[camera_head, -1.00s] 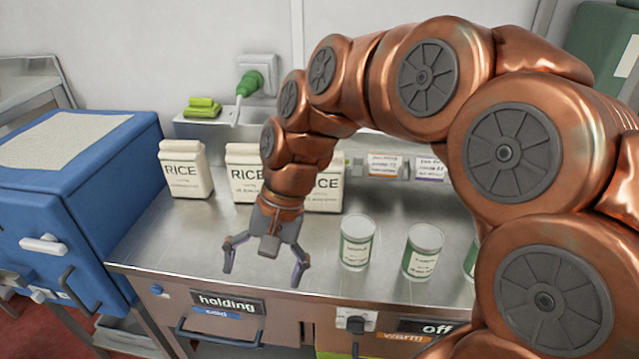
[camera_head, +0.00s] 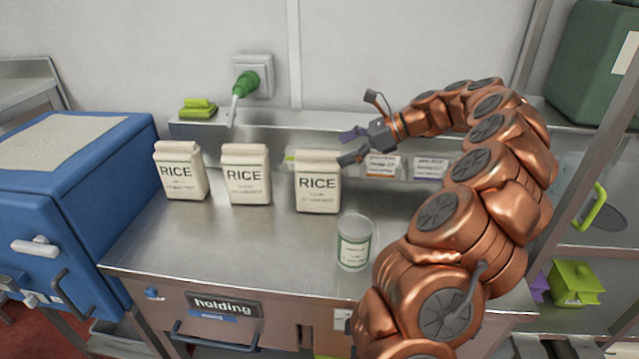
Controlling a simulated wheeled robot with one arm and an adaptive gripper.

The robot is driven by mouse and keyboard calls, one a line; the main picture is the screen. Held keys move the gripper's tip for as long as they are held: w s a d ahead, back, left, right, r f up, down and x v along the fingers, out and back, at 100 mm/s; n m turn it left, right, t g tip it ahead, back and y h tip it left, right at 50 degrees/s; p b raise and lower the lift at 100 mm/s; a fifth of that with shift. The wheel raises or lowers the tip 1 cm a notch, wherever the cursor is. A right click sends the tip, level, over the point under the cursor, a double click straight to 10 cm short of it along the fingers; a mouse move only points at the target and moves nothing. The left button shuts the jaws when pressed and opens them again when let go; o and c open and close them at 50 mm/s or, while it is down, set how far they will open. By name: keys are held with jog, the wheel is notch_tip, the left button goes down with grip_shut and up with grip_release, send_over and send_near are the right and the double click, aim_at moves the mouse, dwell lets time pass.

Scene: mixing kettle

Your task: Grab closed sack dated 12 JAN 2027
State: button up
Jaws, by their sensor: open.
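Three white sacks marked RICE stand upright in a row on the steel counter: a left sack (camera_head: 181,172), a middle sack (camera_head: 246,175) and a right sack (camera_head: 318,183). All look closed at the top. The small print under RICE is too small to read, so I cannot tell which bears 12 JAN 2027. My gripper (camera_head: 354,128) is open and empty, its fingers spread toward the left. It is at the upper right of the right sack. Its lowest finger appears close to that sack's top right edge; I cannot tell if they touch.
A can with a green and white label (camera_head: 354,243) stands in front of the right sack. Labelled boxes (camera_head: 383,166) sit behind on the right. A blue cabinet (camera_head: 110,190) is on the left. The counter (camera_head: 215,235) before the left and middle sacks is clear.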

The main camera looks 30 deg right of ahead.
aim_at(317, 159)
jog(key=shift+d+f, duration=0.15)
jog(key=shift+d, duration=0.2)
jog(key=shift+w+a+f, duration=0.15)
jog(key=shift+w, duration=0.05)
jog(key=shift+x, duration=0.85)
jog(key=shift+w+d+p+x, duration=0.15)
jog(key=shift+p+x, duration=0.3)
jog(key=shift+x, duration=0.9)
jog(key=shift+w+d+p+x, duration=0.1)
jog(key=shift+p+x, duration=0.35)
jog(key=shift+x, duration=0.9)
jog(key=c, duration=1.8)
